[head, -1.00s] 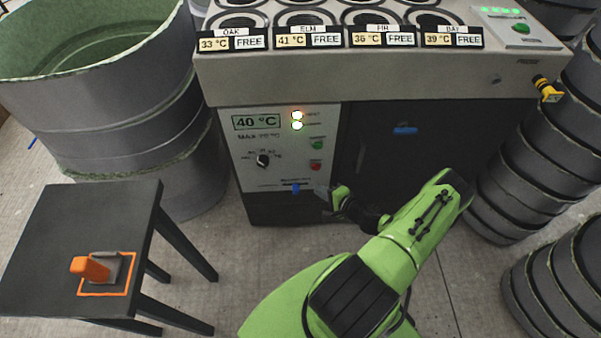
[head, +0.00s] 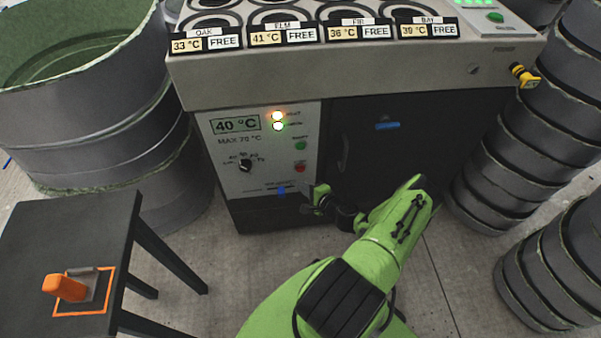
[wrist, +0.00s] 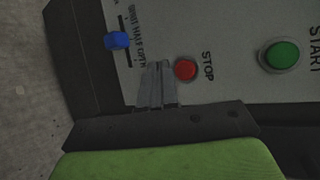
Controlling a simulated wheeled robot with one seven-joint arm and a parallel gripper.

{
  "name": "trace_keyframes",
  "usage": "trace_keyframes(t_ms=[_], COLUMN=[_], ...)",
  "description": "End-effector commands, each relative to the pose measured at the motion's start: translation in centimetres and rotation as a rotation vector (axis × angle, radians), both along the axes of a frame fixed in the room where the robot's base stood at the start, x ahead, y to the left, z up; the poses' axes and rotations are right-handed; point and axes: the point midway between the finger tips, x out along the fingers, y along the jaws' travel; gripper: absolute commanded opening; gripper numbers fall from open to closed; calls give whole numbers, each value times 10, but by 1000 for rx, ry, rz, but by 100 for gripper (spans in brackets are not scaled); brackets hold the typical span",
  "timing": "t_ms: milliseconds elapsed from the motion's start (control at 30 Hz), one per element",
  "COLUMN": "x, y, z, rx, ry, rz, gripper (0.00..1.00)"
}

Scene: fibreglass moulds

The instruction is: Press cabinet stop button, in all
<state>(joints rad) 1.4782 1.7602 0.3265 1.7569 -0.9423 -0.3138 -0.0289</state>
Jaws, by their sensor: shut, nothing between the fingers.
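The cabinet's control panel (head: 228,178) is pale grey and sits on the left of the cabinet front. Its red stop button (head: 300,168) lies below the green start button (head: 301,146). In the wrist view the red button (wrist: 186,69) is marked STOP and the green button (wrist: 282,55) START. My gripper (head: 306,188) is shut and empty, just below the stop button in the head view. The depth between fingertips and panel is hard to tell.
A blue slider (head: 281,190) is at the panel's lower edge, close to my gripper. A black dial (head: 245,165) is left of the buttons. A dark table (head: 70,225) holding an orange-handled tool (head: 68,288) stands at left. Stacked grey moulds (head: 500,165) stand at right.

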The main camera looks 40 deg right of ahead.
Motion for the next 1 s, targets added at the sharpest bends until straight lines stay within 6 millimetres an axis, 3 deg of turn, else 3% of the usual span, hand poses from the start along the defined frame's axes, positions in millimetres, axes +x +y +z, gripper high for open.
trace_keyframes(t_ms=[300, 1000], x=[28, 29], y=[-18, -19], z=[-1, 0], rx=[0, 1], ry=[-1, 0], rz=[0, 1], gripper=[0, 0])
